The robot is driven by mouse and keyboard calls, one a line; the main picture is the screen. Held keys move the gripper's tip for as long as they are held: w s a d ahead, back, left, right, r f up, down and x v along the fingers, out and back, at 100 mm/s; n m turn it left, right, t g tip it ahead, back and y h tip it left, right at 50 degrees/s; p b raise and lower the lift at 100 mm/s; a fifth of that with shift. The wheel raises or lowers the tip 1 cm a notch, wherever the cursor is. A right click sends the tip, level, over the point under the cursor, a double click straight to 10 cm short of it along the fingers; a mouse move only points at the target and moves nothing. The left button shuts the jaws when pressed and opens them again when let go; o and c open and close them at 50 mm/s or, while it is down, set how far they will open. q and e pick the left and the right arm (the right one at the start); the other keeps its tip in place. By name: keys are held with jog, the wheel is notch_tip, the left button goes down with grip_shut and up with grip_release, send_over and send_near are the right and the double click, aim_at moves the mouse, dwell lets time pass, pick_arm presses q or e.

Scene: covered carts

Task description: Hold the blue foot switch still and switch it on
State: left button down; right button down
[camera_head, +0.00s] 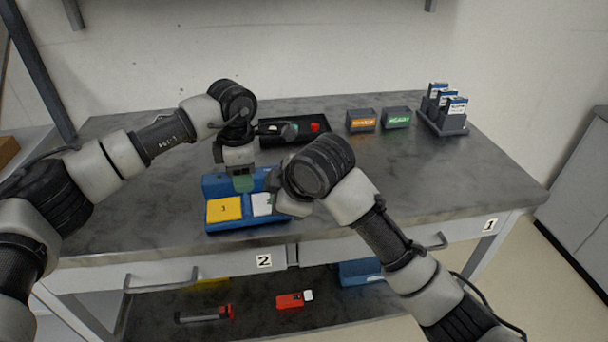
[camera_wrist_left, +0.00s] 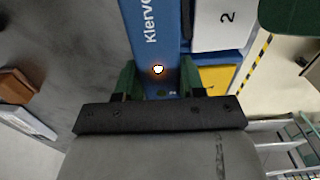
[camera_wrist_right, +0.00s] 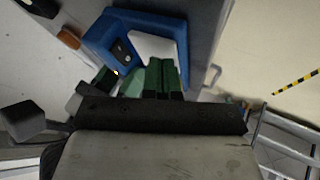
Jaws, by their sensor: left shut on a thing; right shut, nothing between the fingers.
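The blue foot switch (camera_head: 212,187) lies on the grey table near its front edge. It has a yellow pedal marked 1 (camera_head: 224,209) and a white pedal marked 2 (camera_head: 261,204). My left gripper (camera_head: 243,183) is shut on its raised back ridge, which the left wrist view shows between the fingers (camera_wrist_left: 157,82). A small lamp (camera_wrist_left: 158,69) glows on that ridge. My right gripper (camera_wrist_right: 160,66) is shut and empty, its fingertips by the white pedal (camera_wrist_right: 153,46); whether they touch it I cannot tell. In the head view my right wrist hides the switch's right end.
Behind stand a black tray with a red button (camera_head: 315,127), an orange-labelled box (camera_head: 361,121), a green-labelled box (camera_head: 396,118) and a rack of cartons (camera_head: 442,122). A red item (camera_head: 290,300) lies on the lower shelf. The table's right side is clear.

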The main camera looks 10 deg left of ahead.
jog(key=w+v, duration=0.1)
jog(key=v, duration=0.9)
jog(key=shift+d, duration=0.35)
pick_arm(q)
jog(key=c, duration=0.6)
grip_release()
jog(key=shift+r, duration=0.15)
